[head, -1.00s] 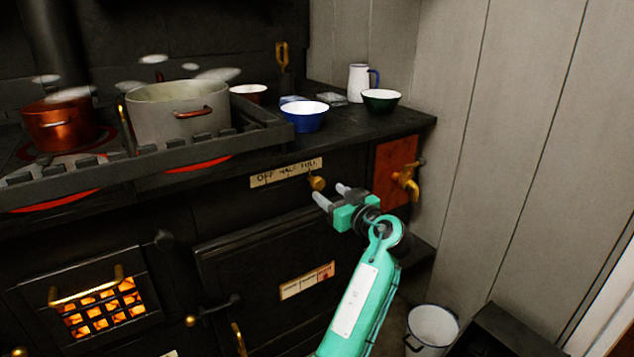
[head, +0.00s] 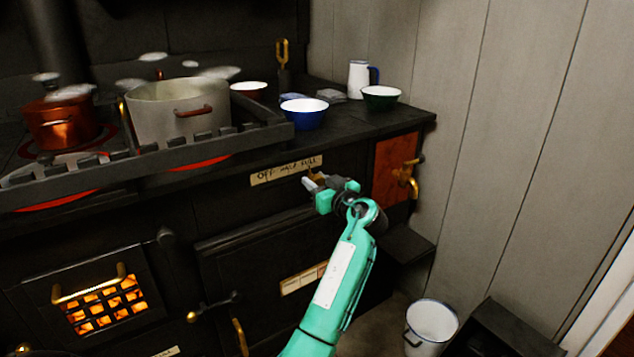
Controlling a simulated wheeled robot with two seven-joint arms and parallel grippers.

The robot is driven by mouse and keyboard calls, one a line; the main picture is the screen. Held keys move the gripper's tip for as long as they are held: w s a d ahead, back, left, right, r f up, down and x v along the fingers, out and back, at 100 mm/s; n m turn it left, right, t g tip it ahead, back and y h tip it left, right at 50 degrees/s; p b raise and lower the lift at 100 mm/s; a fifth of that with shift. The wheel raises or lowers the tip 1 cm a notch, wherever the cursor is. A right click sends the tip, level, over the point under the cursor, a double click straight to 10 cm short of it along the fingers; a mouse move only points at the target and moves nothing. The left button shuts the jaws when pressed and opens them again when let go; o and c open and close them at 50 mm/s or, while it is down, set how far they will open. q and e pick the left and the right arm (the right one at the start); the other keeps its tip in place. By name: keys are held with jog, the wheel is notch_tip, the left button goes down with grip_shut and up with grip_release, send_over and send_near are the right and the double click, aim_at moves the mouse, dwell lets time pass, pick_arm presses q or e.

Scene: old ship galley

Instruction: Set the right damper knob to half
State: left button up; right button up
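The right damper knob, a small brass knob (head: 316,173), sits on the dark stove front beside a cream label strip (head: 286,171) reading OFF, HALF, FULL. My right gripper is not in view.
Above are a steaming grey pot (head: 180,112), a copper pot (head: 60,120) and a blue bowl (head: 304,113) on the stove top. A brass tap (head: 408,178) juts out at right. A white bucket (head: 432,325) stands below. A lit grate (head: 103,303) is lower left.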

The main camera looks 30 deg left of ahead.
aim_at(289, 182)
pick_arm(q)
grip_shut()
jog(key=shift+s+a, duration=0.4)
jog(key=shift+s, duration=0.55)
jog(key=shift+s+a, duration=0.35)
jog(key=shift+s, duration=0.55)
jog(key=shift+s+a, duration=0.4)
jog(key=shift+s, duration=0.55)
jog(key=o, duration=1)
grip_release()
